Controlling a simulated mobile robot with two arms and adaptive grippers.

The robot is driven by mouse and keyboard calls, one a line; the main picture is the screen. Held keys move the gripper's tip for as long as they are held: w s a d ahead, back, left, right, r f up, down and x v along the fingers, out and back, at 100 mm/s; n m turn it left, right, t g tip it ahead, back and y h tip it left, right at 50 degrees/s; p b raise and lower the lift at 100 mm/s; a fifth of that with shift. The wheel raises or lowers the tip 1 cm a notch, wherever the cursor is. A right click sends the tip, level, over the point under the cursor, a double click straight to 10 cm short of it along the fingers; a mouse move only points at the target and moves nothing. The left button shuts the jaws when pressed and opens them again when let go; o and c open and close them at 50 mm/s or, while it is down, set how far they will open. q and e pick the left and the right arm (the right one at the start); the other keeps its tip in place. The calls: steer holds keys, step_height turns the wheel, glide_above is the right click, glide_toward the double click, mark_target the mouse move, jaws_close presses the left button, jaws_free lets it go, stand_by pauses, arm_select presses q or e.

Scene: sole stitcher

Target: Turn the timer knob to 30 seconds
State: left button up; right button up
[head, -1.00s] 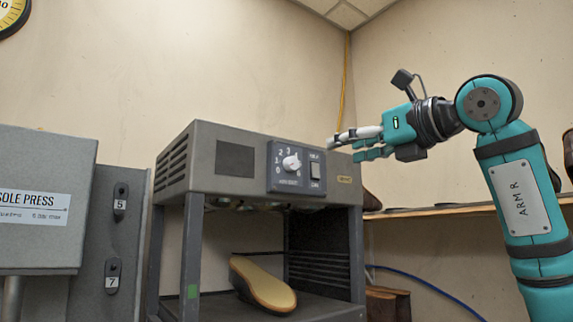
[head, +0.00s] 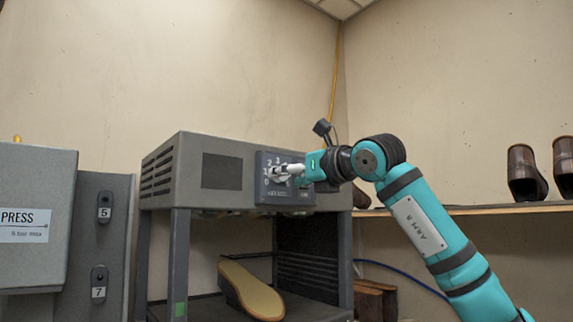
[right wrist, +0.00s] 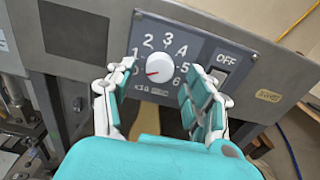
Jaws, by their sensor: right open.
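The timer knob (right wrist: 159,67) is a round white knob on a dark panel (right wrist: 205,47) numbered 0 to 6, with 4 looking like an A. A small red mark shows on the knob's left side, towards the 0. My right gripper (right wrist: 152,76) is open, with one finger on each side of the knob. I cannot tell whether the fingers touch it. In the head view the right gripper (head: 287,171) is at the panel and partly hides the dial. My left gripper is not in view.
A switch (right wrist: 219,74) marked OFF is right of the dial, close to the right finger. The grey machine (head: 222,168) holds a tan sole (head: 252,292) below. A press (head: 35,220) stands at the left. Boots (head: 525,172) stand on a shelf (head: 470,210) at the right.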

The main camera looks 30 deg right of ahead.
steer(key=shift+w, duration=0.7)
jaws_close()
